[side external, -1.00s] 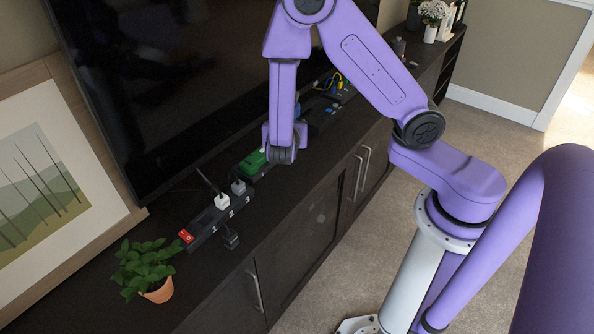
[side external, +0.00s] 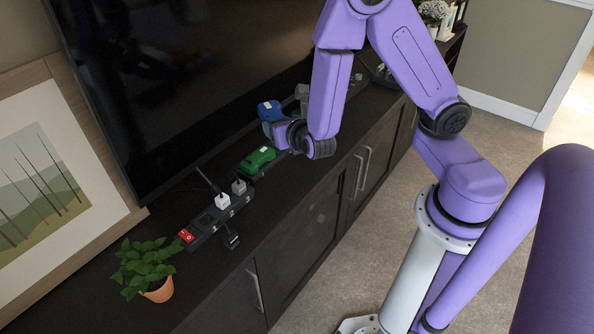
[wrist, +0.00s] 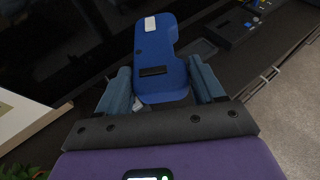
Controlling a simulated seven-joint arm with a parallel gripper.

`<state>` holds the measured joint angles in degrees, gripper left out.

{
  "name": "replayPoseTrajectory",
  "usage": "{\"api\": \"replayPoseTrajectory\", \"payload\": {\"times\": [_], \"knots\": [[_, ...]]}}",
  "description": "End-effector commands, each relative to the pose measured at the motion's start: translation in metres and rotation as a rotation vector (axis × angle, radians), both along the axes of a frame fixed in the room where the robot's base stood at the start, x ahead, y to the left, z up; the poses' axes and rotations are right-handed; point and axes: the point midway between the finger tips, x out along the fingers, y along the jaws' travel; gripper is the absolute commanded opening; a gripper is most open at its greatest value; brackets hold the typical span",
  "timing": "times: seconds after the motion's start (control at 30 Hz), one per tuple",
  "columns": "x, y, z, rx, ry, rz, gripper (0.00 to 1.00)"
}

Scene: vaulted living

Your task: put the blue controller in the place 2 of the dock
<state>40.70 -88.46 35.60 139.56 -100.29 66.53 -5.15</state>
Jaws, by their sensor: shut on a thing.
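The blue controller (side external: 270,110) is held at the end of my gripper (side external: 277,127), in front of the television. In the wrist view the controller (wrist: 160,65) lies between the two blue-grey fingers of my gripper (wrist: 162,88), with a white label at its far end. The green controller (side external: 257,160) sits on the dark dock (side external: 262,173), left of and below my gripper in the side view. A grey controller-like shape (side external: 302,91) stands behind my gripper, partly hidden. My gripper and arm hide part of the dock, and I cannot make out place 2.
A power strip (side external: 205,226) with a red switch, a white plug and a grey plug lies left of the dock. A potted plant (side external: 147,270) stands at the cabinet's near end. The television (side external: 180,80) rises closely behind. Yellow and blue small items show in the wrist view (wrist: 250,15).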

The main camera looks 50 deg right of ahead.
Motion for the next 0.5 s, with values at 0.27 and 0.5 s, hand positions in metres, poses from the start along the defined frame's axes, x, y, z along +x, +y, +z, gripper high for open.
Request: {"api": "replayPoseTrajectory", "payload": {"times": [0.27,0.5], "knots": [[0.003,0.003,0.013,0.01,0.0,0.043,0.25],[0.013,0.004,0.053,0.022,0.008,0.117,0.25]]}}
